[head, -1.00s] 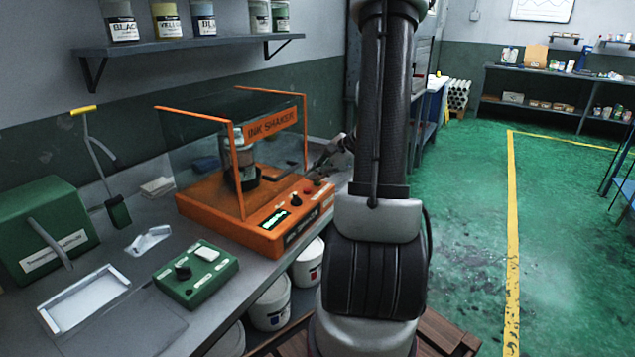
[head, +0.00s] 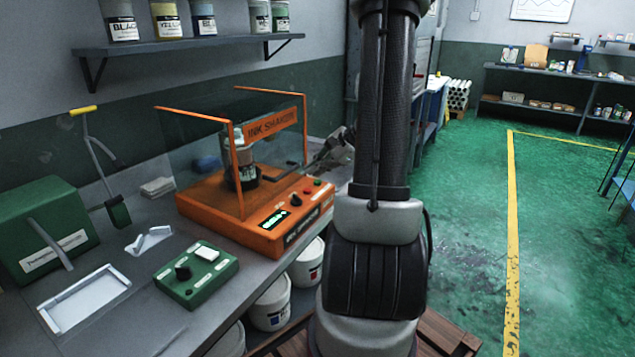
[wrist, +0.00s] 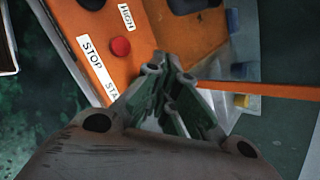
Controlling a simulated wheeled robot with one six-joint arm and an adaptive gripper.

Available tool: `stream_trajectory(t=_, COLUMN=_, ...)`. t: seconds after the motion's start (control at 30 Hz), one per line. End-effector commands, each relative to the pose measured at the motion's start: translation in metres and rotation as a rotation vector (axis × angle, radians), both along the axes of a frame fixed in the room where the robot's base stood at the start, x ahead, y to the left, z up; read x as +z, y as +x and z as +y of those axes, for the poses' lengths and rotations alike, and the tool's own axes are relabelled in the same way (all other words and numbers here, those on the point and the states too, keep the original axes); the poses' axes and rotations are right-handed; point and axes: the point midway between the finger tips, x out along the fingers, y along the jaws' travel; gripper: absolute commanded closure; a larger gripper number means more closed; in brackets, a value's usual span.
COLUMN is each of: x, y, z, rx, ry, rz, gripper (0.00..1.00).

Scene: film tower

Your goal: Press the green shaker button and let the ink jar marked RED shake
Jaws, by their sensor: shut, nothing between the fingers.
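The orange ink shaker (head: 252,228) stands on the bench with clear guards on orange bars. A jar (head: 240,152) stands upright inside it; its label is too small to read. The display (head: 273,217) on the front panel shows green text. The wrist view shows a red button (wrist: 121,46) beside a STOP label (wrist: 97,70), and a partly covered label (wrist: 112,90) starting "STA". My gripper (wrist: 168,66) is shut and empty, raised over the panel's right end.
A green control box (head: 196,278) and a white tray (head: 85,300) lie on the bench left of the shaker. Ink jars stand on the wall shelf (head: 190,45) above. White buckets (head: 271,305) stand under the bench. Green floor is open to the right.

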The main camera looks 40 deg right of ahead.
Motion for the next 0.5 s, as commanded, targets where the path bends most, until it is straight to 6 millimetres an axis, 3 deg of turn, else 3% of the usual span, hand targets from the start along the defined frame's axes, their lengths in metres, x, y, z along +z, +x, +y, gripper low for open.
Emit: stream_trajectory(t=0.5, x=0.046, y=0.000, z=0.000, rx=0.002, ry=-0.002, rz=-0.002, gripper=1.00)
